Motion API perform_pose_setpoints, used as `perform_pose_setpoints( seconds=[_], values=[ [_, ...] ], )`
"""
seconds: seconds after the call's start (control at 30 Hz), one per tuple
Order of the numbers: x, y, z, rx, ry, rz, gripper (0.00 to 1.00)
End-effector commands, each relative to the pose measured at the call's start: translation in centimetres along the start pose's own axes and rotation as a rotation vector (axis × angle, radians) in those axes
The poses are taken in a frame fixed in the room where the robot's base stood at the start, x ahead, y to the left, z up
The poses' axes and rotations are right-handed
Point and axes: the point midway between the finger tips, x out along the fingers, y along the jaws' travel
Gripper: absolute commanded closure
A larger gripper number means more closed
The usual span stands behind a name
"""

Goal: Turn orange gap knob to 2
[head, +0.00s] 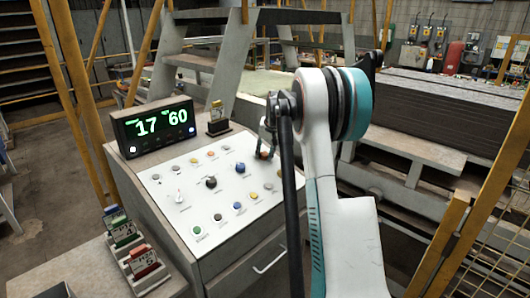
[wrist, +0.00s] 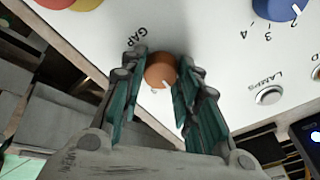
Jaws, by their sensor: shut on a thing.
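The orange gap knob (wrist: 160,70) stands on the white panel beside the upside-down word GAP in the wrist view. A pale mark shows on its lower edge; no numbers around it can be read. My gripper (wrist: 160,92) is shut on the knob, with one teal-padded finger on each side. In the head view the orange knob (head: 263,155) is at the panel's right edge, partly hidden by my gripper (head: 267,145), which comes down on it from above.
A blue knob (wrist: 278,8) with numbers and a LAMPS button (wrist: 269,95) are nearby. The white control panel (head: 222,208) carries several other knobs and buttons. A display (head: 153,128) reading 17 and 60 stands behind it. Tagged blocks (head: 143,262) stand at the lower left.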

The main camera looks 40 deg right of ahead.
Motion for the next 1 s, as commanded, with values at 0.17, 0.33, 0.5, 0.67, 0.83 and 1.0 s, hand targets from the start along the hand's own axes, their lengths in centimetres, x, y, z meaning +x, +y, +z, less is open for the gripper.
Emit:
perform_pose_setpoints(
  seconds=[0.17, 0.33, 0.5, 0.67, 0.83, 1.0],
  values=[
    [0.0, 0.0, 0.0, -0.001, 0.0, 0.0, 0.94],
    [0.0, 0.0, 0.0, -0.001, 0.0, 0.0, 0.5],
    [0.0, 0.0, 0.0, -0.001, 0.0, 0.0, 0.5],
    [-0.2, 0.0, 0.0, -0.001, 0.0, 0.0, 0.5],
    [-1.9, 0.0, 0.0, -0.001, 0.0, 0.0, 0.5],
    [-5.3, 0.0, 0.0, -0.001, 0.0, 0.0, 0.5]
  ],
)
